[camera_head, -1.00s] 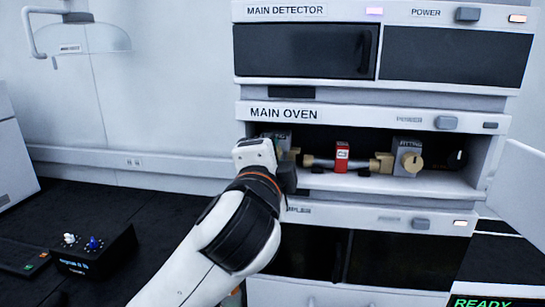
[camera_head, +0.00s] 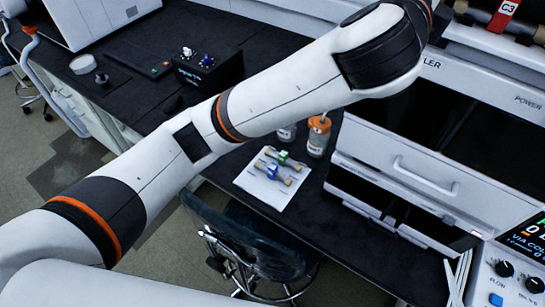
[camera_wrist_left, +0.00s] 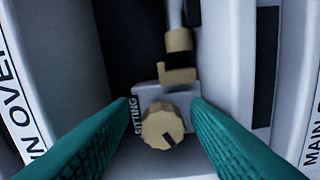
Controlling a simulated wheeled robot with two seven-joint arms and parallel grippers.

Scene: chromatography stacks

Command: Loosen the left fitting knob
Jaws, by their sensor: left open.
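The left fitting knob (camera_wrist_left: 162,126) is a round tan knob with a dark mark, on a grey block labelled FITTING (camera_wrist_left: 150,95), in the left wrist view. My left gripper (camera_wrist_left: 160,102) is open, with one green finger to each side of the knob. Neither finger visibly touches it; I cannot tell whether the tips reach level with it. A tan connector and metal tube (camera_wrist_left: 179,40) lie beyond the block. In the head view my left arm crosses to the top right and its gripper is out of frame. The knob does not show there.
The MAIN OVEN wall (camera_wrist_left: 22,90) stands close on the left of the wrist view. In the head view, a red C3 tag (camera_head: 508,7) shows at top right, and fittings lie on a white sheet (camera_head: 250,185) beside an orange-capped bottle (camera_head: 319,135) on the dark bench.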

